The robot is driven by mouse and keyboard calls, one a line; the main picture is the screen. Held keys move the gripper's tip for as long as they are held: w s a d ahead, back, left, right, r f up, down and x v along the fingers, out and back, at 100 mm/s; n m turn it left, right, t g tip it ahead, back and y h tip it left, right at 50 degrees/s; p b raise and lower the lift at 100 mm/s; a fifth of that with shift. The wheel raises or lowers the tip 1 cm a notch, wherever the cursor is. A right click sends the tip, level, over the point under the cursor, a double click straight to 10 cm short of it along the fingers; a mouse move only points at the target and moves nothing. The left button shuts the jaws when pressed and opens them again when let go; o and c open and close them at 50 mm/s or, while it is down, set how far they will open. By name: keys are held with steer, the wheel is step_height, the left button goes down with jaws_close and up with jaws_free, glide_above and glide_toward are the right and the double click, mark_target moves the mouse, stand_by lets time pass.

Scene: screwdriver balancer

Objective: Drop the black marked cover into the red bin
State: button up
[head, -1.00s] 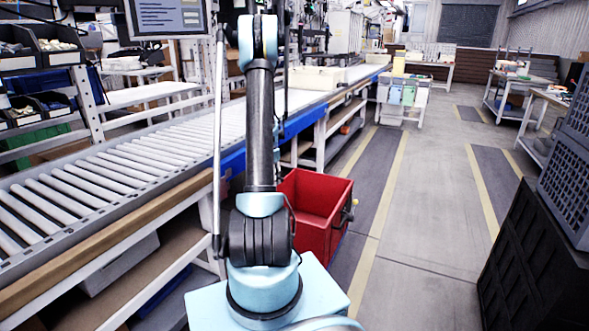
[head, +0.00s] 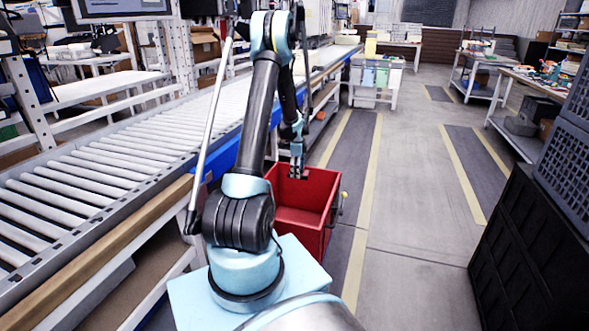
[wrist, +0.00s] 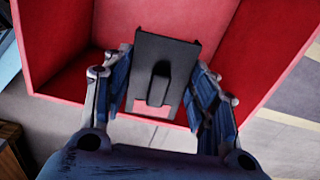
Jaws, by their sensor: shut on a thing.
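The black marked cover (wrist: 180,60) is a flat dark plate with a raised part. In the wrist view my gripper (wrist: 162,85) is shut on it, one finger at each side. The red bin (wrist: 80,72) shows behind and beyond the cover in that view. In the head view the red bin (head: 322,222) stands on the floor beside the conveyor, open at the top. My gripper (head: 296,168) hangs pointing down at the bin's back left rim. The cover is too small to make out clearly in the head view.
A roller conveyor (head: 95,180) with a wooden edge runs along the left. A black crate stack (head: 530,240) stands at the right. The floor aisle (head: 405,200) between them is clear. A table with coloured bins (head: 375,75) is farther back.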

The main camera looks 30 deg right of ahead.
steer(key=shift+w+a+f, duration=0.1)
steer(key=shift+a+f, duration=0.05)
steer(key=shift+f, duration=1)
steer(key=shift+w+a+f, duration=0.1)
steer(key=shift+a+f, duration=0.05)
steer(key=shift+f, duration=0.95)
steer(key=o, duration=1.1)
step_height(320, 180, up, 12)
